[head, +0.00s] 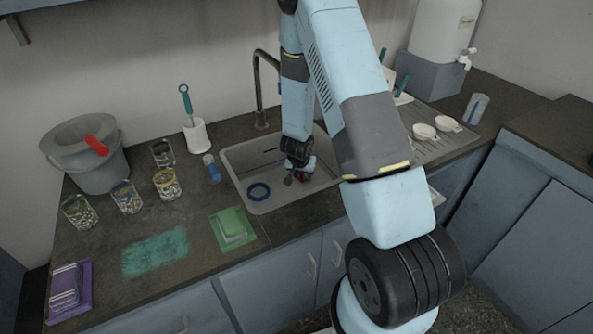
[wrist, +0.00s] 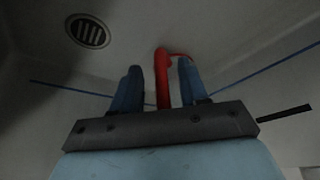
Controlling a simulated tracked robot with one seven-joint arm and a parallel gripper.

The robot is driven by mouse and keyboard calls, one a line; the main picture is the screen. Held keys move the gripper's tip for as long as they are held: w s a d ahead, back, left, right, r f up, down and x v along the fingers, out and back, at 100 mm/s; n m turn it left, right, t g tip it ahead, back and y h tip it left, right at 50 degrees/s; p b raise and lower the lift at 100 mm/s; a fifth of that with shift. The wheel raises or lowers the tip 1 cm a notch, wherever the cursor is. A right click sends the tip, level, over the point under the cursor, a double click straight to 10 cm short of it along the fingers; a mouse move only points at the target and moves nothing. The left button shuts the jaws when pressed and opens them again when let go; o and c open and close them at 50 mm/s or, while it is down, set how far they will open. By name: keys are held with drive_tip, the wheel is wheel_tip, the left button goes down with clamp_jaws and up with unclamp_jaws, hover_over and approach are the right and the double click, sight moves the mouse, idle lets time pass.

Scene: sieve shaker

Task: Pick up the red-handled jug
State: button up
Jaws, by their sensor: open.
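The red handle of the jug (wrist: 163,80) stands between the two blue fingers of my gripper (wrist: 159,72) in the wrist view. A thin red curve runs right from its top. The jug's body is hard to make out there. In the head view my gripper (head: 297,174) reaches down into the sink, and a bit of red (head: 304,178) shows beside it. My arm hides most of that spot. The fingers are open, one on each side of the handle. I cannot tell whether either touches it.
A tap (head: 258,90) rises behind. Glass jars (head: 126,197) and a grey bucket (head: 85,165) with a red part stand left. A drying area with white cups (head: 424,131) is right.

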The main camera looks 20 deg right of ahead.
drive_tip(key=shift+f, duration=0.1)
clamp_jaws()
idle(0.4)
